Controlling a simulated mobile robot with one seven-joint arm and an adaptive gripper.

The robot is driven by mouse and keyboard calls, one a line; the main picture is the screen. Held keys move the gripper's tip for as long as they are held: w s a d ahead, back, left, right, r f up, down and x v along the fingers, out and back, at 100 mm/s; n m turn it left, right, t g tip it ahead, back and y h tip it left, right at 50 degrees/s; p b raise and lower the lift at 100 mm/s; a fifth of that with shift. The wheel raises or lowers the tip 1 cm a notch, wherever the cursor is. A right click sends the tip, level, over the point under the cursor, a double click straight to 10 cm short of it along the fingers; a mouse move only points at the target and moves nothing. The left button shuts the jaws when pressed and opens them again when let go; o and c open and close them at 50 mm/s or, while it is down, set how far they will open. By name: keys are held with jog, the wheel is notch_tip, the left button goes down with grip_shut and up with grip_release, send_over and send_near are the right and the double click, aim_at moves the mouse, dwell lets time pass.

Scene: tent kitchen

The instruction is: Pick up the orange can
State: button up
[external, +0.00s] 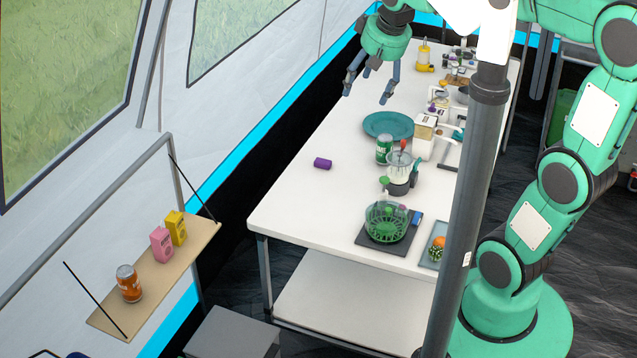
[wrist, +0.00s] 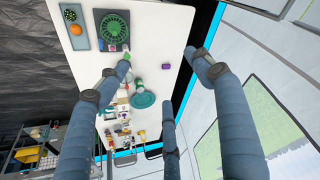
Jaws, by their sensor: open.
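The orange can (external: 129,283) stands upright near the front end of a small wooden wall shelf (external: 106,322) at the lower left of the external view. I cannot make it out in the wrist view. My gripper (external: 371,88) is at the top of the external view, above the far part of the white table and well away from the can. Its fingers are spread and nothing is between them. The fingers (wrist: 163,88) also show spread and empty in the wrist view, with the table far below them.
A pink carton (external: 161,244) and a yellow carton (external: 177,228) stand behind the can on the shelf, which hangs by thin dark cords. The white table (external: 290,205) holds a green can (external: 384,149), a teal plate (external: 388,125), a blender and a green basket (external: 386,222). A dark post rises at right.

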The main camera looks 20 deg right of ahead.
jog(key=w+a+f+g+p, duration=0.1)
jog(key=w+a+f+p, duration=0.3)
jog(key=a, duration=0.7)
jog(key=w+a+f+n+g+b, duration=0.1)
jog(key=w+a, duration=0.5)
jog(key=a, duration=0.5)
jog(key=w+a+f+p, duration=0.2)
jog(key=w+a+f, duration=0.15)
jog(key=a, duration=0.65)
jog(key=n+g+h+p, duration=0.1)
jog(key=g+p, duration=0.1)
jog(key=p, duration=0.2)
send_over(125, 270)
notch_tip(125, 270, down, 24)
jog(key=shift+w+d+r, duration=0.1)
jog(key=shift+s+f, duration=0.2)
jog(key=shift+f, duration=0.05)
jog(key=shift+f, duration=4.25)
